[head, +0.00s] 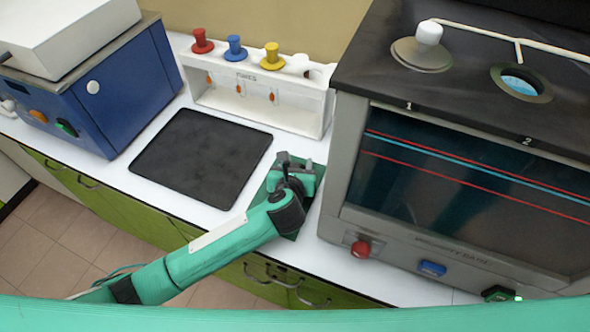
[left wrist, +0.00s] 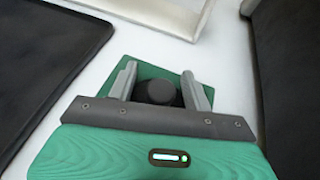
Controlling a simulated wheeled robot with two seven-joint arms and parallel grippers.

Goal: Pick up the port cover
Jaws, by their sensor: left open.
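A dark round knob-like piece, which looks like the port cover (left wrist: 156,91), sits on a small green mat (left wrist: 148,71) in the left wrist view. My left gripper (left wrist: 160,75) is open, with one grey finger on each side of the dark piece. I cannot tell whether the fingers touch it. In the head view my left gripper (head: 293,166) is over the green mat (head: 263,192) and hides the piece. On the bath's top, port 1 carries a cover with a white knob (head: 429,33), and port 2 (head: 521,84) is uncovered, showing blue inside. My right gripper is not in view.
A black tray (head: 203,155) lies left of the mat. A white rack (head: 262,92) with red, blue and yellow stoppers stands behind. The large bath (head: 345,185) stands close on the right. A blue device (head: 110,95) is at the far left.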

